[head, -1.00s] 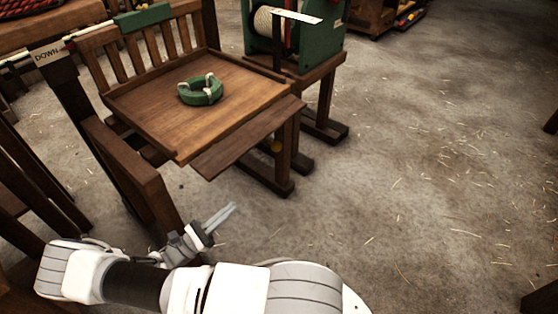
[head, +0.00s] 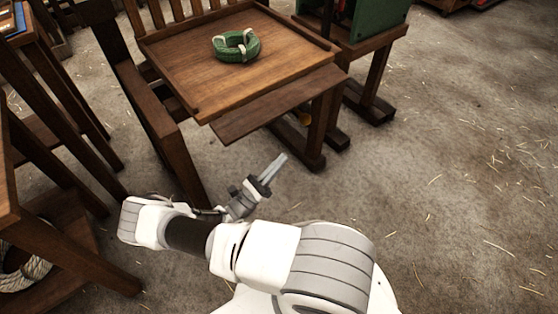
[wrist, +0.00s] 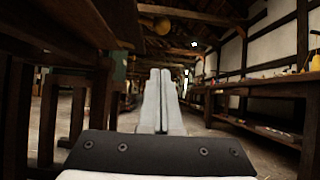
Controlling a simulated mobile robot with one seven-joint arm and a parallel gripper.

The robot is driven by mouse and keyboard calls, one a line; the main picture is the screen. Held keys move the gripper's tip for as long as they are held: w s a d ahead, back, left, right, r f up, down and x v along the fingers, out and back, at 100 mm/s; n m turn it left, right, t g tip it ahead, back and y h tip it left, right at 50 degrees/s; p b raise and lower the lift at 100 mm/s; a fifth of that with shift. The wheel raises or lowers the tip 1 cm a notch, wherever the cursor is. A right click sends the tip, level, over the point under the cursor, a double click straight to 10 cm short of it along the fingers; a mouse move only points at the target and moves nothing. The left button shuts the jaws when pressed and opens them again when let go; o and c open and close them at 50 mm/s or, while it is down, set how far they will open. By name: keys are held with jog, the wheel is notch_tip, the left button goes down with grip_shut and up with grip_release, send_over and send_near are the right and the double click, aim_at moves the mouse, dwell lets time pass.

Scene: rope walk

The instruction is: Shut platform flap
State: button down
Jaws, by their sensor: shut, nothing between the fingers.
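The platform (head: 190,75) is a brown wooden tray-like top with a slatted back and raised side edges. Its flap (head: 280,102) is a wooden board along the front edge, sticking outward and a little below the platform's surface. A green coil (head: 236,46) with pale ties lies on the platform. My gripper (head: 277,166) is shut and empty, in front of and lower than the flap, apart from it. In the wrist view the closed fingers (wrist: 161,100) point ahead, with dark wooden underparts at the upper left.
A green machine (head: 380,22) on a wooden stand is behind right of the platform. A wooden rack with a pale rope coil (head: 25,272) stands at the left. The platform's leg (head: 320,130) is under the flap. The straw-strewn floor at the right is clear.

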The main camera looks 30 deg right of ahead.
aim_at(293, 106)
jog(key=d+r+b, duration=0.1)
jog(key=d+r, duration=0.5)
jog(key=r, duration=0.1)
jog(key=shift+w+r, duration=0.3)
jog(key=shift+r, duration=0.15)
